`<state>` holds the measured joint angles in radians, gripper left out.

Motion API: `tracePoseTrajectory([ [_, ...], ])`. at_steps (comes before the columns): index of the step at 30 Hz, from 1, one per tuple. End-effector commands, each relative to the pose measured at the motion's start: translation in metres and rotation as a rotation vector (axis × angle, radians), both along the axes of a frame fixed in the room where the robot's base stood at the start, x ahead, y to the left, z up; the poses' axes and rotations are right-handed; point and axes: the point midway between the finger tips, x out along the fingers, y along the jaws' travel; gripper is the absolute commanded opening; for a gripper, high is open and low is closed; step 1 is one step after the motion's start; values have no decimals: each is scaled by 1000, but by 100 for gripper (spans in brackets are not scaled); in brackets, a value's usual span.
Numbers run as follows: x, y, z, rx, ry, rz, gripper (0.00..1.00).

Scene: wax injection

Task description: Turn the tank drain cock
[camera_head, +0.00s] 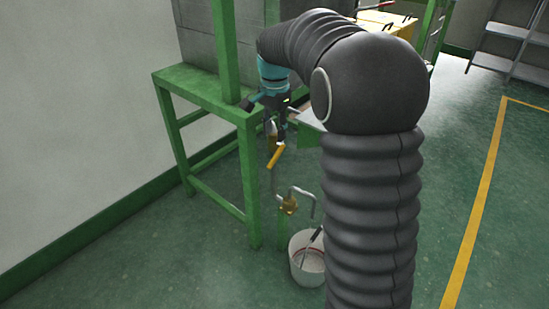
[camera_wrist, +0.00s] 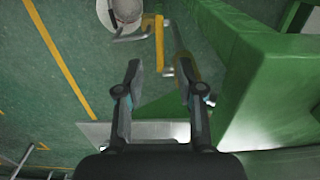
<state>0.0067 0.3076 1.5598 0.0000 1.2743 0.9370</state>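The drain cock has a yellow lever (camera_head: 277,156) that hangs below a brass body (camera_head: 271,141) beside the green frame. In the wrist view the yellow lever (camera_wrist: 160,42) shows just beyond my fingers, its near end between the fingertips in the picture. A brass body (camera_wrist: 186,68) lies behind the right fingertip, partly hidden. My gripper (camera_wrist: 160,68) is open with nothing between its pads; I cannot tell the depth gap to the lever. In the head view my gripper (camera_head: 277,108) is above the lever, partly hidden by its own wrist.
A green steel frame (camera_head: 252,180) stands close beside the cock. A lower brass valve (camera_head: 289,205) with a bent pipe is above a white bucket (camera_head: 306,272) on the floor. A grey plate (camera_wrist: 100,133) lies near the left finger. Open floor is at right.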

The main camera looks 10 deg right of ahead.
Motion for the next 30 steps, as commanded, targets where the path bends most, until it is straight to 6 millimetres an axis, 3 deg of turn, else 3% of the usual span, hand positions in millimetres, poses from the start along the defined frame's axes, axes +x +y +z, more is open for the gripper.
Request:
tracePoseTrajectory([
  [6, -1, 0, -44, 0, 4, 1, 38],
  [15, -1, 0, -87, 0, 2, 1, 38],
  [29, -1, 0, -97, 0, 0, 1, 38],
  [30, -1, 0, -97, 0, 0, 1, 30],
])
